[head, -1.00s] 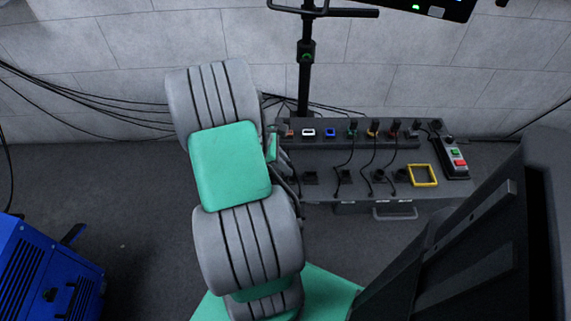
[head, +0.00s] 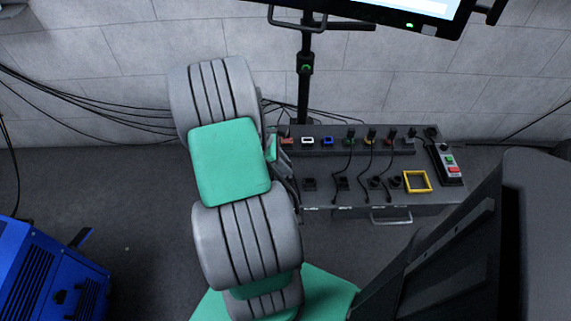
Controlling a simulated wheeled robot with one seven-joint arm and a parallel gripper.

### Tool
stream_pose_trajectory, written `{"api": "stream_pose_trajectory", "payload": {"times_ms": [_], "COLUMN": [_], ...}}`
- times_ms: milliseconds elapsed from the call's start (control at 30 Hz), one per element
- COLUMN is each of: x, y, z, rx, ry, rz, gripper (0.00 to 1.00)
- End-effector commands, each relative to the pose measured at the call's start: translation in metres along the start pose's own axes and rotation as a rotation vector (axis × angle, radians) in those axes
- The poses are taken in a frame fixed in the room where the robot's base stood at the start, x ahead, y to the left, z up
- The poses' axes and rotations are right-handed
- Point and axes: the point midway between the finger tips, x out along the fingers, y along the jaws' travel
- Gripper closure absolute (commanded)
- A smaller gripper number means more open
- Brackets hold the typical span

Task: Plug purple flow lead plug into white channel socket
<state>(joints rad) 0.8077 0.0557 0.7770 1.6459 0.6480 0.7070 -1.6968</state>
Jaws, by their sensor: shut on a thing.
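The white channel socket (head: 308,140) is a small white-rimmed opening in the back row of the dark bench unit, between an orange-red socket (head: 287,141) and a blue socket (head: 328,141). It looks empty, with no lead in it. I cannot make out a purple plug in the head view. My gripper's fingers do not show; only a large dark part of my arm fills the right side.
Black leads hang from plugs at the green (head: 350,141), yellow (head: 370,138) and red positions. A yellow frame (head: 417,181) and a button box (head: 449,163) are at the unit's right. A blue machine (head: 50,270) is lower left.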

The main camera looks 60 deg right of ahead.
Motion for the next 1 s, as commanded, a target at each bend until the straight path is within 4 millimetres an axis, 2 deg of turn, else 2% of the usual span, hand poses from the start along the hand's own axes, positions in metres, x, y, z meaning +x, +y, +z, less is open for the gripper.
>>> {"api": "stream_pose_trajectory", "payload": {"times_ms": [600,1000], "x": [-0.024,-0.024], "y": [0.0,0.0], "z": [0.013,0.013], "rx": [0.0,0.0], "ry": [0.0,0.0], "rz": [0.001,0.001], "gripper": [1.0,1.0]}}
